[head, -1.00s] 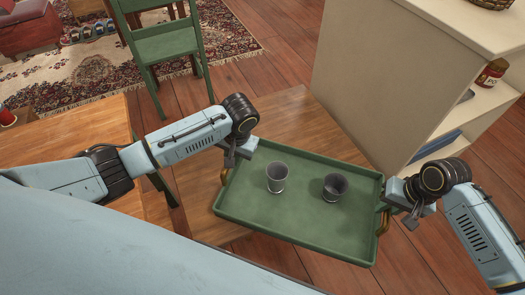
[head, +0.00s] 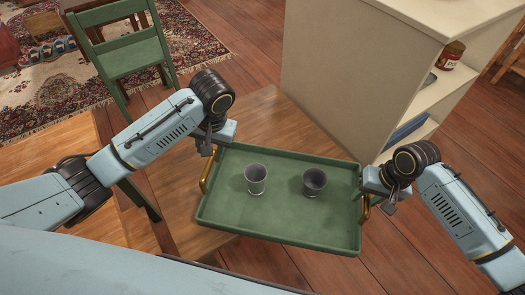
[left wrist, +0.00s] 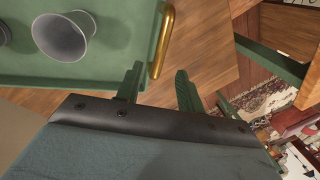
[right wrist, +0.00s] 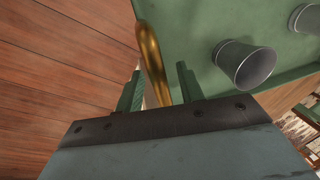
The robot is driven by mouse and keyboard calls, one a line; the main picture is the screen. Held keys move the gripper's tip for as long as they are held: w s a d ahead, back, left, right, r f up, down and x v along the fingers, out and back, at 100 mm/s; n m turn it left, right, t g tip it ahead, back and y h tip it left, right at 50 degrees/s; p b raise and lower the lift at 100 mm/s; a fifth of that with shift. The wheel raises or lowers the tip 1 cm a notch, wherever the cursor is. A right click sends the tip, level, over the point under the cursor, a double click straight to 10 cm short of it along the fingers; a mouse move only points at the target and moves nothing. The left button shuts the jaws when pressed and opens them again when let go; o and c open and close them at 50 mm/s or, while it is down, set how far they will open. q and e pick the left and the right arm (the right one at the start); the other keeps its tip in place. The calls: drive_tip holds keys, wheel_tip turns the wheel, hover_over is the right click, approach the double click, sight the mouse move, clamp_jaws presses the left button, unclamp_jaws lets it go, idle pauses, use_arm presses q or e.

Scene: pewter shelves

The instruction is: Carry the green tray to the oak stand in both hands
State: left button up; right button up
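The green tray (head: 285,232) lies level over a wooden top, apparently the oak stand (head: 262,113); contact beneath it is hidden. Two grey cups (head: 255,179) (head: 315,181) stand upright in it. My left gripper (head: 207,148) is at the tray's left end, near the brass handle (head: 206,171). In the left wrist view its fingers (left wrist: 158,86) are apart, with the handle's end (left wrist: 155,70) near the gap. My right gripper (head: 378,204) is at the other brass handle (head: 364,209). In the right wrist view its fingers (right wrist: 160,90) are apart, with that handle (right wrist: 150,60) between or just beyond them.
A cream shelf unit (head: 345,85) with a jar (head: 450,54) stands behind the tray at the right. A green chair (head: 118,50) stands at the back left by a patterned rug (head: 50,95). Another wooden surface (head: 50,155) is at the left. Bare floor (head: 400,265) lies at the right.

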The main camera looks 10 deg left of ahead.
use_arm(q)
drive_tip(key=r, duration=0.3)
drive_tip(key=shift+d+r, duration=0.4)
use_arm(e)
wheel_tip(320, 180, up, 12)
drive_tip(key=d, duration=0.2)
drive_tip(key=shift+d, duration=0.2)
